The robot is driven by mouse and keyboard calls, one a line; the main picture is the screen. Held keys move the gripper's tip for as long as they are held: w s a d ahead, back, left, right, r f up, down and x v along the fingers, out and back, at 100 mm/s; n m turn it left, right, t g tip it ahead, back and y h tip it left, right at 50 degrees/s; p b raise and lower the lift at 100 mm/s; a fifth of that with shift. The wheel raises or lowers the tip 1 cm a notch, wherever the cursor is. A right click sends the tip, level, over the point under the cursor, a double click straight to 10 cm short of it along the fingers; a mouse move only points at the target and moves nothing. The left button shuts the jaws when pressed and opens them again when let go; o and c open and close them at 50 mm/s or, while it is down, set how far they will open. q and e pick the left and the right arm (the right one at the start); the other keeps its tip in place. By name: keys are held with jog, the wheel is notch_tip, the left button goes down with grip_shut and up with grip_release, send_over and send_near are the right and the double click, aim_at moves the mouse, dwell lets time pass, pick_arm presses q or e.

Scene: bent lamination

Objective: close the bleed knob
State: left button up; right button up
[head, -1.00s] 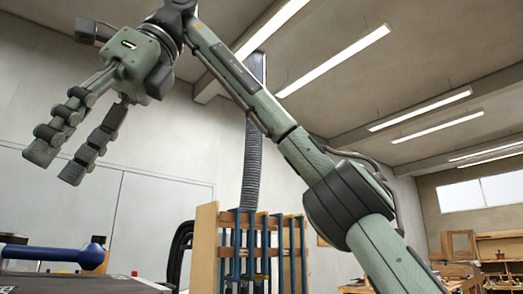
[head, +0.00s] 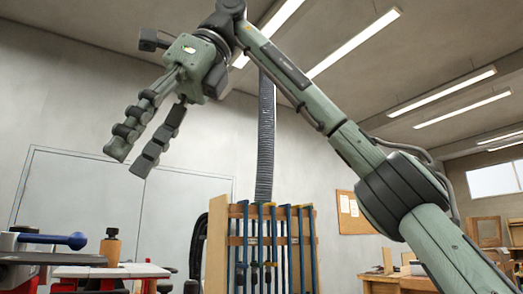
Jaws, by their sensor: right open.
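I cannot pick out the bleed knob in the head view. My right gripper (head: 130,158) is open and empty, raised high in front of the grey wall and double doors, with its fingers pointing down and left. Below and left of it, well apart, is a lever with a blue rounded handle (head: 68,240), beside a dark flat surface (head: 40,258) at the lower left edge. My left gripper is not in view.
A brown, dark-topped upright piece (head: 111,246) stands behind a red-and-white edged surface (head: 118,271). A wooden rack (head: 219,245) with blue clamps (head: 287,245) stands lower centre. A dark hose (head: 266,140) hangs behind. Benches stand at the right.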

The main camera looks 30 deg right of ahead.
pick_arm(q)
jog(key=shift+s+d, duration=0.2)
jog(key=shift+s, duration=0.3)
pick_arm(e)
jog(key=d+r+m+t+y, duration=0.1)
jog(key=d+m, duration=0.1)
jog(key=d, duration=1.2)
jog(key=shift+w+r+y, duration=0.25)
jog(key=shift+w+y, duration=0.15)
jog(key=shift+d, duration=0.1)
